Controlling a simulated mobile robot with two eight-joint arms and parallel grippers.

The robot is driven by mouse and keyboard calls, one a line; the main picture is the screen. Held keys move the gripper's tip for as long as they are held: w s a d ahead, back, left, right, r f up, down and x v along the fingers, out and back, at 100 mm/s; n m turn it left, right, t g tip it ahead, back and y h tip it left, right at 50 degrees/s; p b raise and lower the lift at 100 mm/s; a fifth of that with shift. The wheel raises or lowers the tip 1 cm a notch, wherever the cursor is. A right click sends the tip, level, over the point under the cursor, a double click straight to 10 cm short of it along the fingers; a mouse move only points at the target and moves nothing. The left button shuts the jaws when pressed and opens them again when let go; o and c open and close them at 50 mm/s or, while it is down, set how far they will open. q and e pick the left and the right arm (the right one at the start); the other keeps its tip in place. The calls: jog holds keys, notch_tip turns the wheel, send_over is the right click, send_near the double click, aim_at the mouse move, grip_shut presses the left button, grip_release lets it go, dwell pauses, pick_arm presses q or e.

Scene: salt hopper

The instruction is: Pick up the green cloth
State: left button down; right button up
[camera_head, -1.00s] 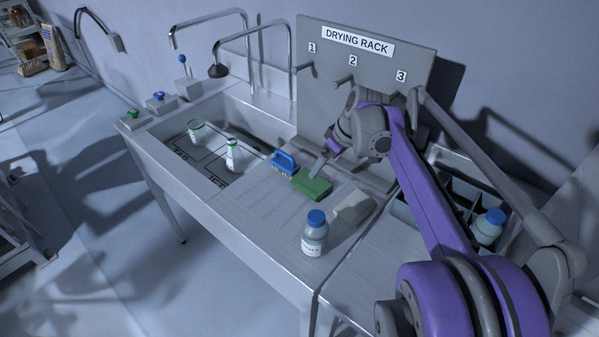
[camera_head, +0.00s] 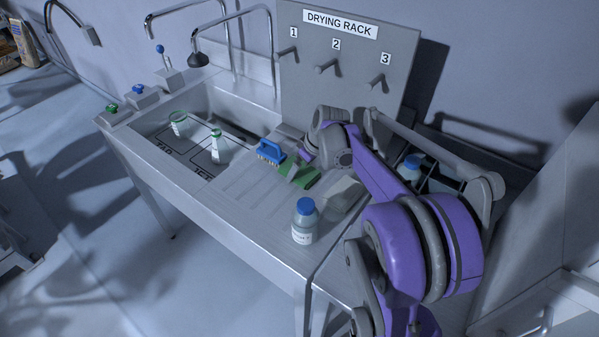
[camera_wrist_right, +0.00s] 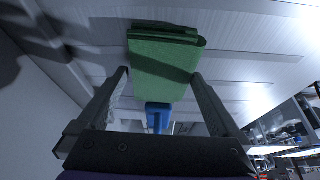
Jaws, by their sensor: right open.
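The green cloth (camera_head: 309,180) lies folded flat on the ribbed steel drainboard, partly hidden by my right gripper in the head view. In the right wrist view the green cloth (camera_wrist_right: 163,62) lies ahead of the open fingers, near the gap between their tips. I cannot tell whether a finger touches the cloth. My left gripper is not in view.
A blue brush (camera_head: 270,152) sits close left of the cloth. A blue-capped bottle (camera_head: 305,222) stands in front, with a pale block (camera_head: 343,195) to the right. The sink (camera_head: 160,133) holds two green-topped containers. The drying rack (camera_head: 347,60) rises behind.

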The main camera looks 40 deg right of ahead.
aim_at(300, 170)
jog(key=c, duration=1.2)
jog(key=shift+o, duration=0.2)
notch_tip(300, 170, up, 10)
jog(key=shift+p, duration=0.35)
jog(key=o, duration=0.7)
jog(key=c, duration=0.6)
jog(key=shift+a, duration=0.1)
